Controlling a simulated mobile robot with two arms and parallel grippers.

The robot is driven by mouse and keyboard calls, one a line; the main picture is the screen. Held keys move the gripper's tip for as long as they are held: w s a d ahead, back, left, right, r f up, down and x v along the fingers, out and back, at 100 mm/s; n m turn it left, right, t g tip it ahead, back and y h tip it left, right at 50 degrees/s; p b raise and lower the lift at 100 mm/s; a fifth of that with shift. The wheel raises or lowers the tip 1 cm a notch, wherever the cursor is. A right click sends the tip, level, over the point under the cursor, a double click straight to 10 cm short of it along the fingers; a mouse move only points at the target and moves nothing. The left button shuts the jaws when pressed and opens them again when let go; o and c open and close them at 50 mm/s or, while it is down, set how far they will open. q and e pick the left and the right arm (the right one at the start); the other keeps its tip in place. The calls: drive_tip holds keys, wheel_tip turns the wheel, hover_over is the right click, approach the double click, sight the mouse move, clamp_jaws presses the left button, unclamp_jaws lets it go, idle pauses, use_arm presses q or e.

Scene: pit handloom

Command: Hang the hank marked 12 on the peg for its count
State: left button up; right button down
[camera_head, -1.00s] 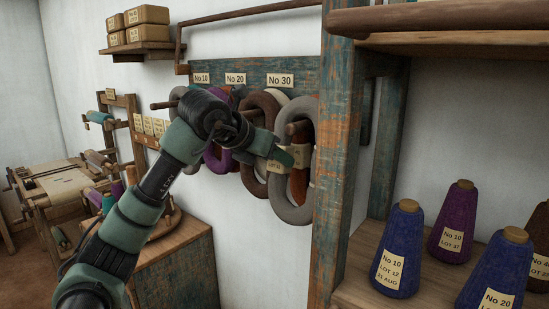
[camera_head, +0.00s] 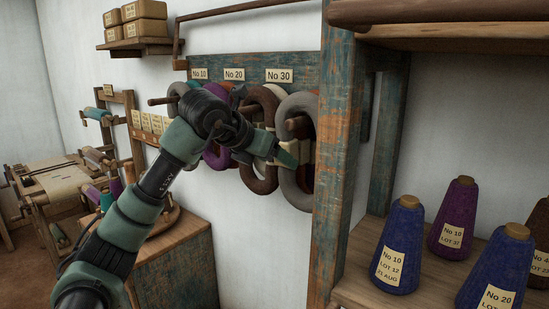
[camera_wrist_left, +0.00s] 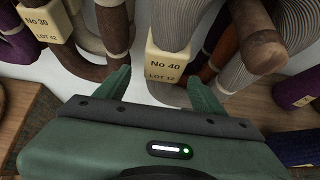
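A pale grey hank (camera_head: 310,185) with a tag reading No 40, LOT 12 (camera_wrist_left: 165,62) hangs at the right end of the peg board (camera_head: 300,68). A wooden peg end (camera_head: 297,123) shows within its ring in the head view. My left gripper (camera_head: 287,158) is in front of this hank. In the wrist view its green fingers (camera_wrist_left: 158,78) are spread, with the tag between and beyond them, and I see no contact. Count labels No 10 (camera_head: 200,74), No 20 (camera_head: 234,75) and No 30 (camera_head: 279,75) show; the board beyond is hidden by a post. My right gripper is not in view.
A brown hank (camera_head: 262,100) hangs just left, its tag reading No 30 (camera_wrist_left: 45,22). A purple hank (camera_head: 216,157) hangs further left. The post (camera_head: 340,170) stands close on the right, with a shelf of yarn cones (camera_head: 398,250). A wooden chest (camera_head: 180,265) stands below.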

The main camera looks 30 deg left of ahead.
use_arm(q)
drive_tip(key=shift+s+r, duration=0.1)
drive_tip(key=b+v, duration=0.2)
drive_tip(key=v, duration=0.5)
drive_tip(key=shift+s+r, duration=0.15)
drive_tip(key=shift+s, duration=0.1)
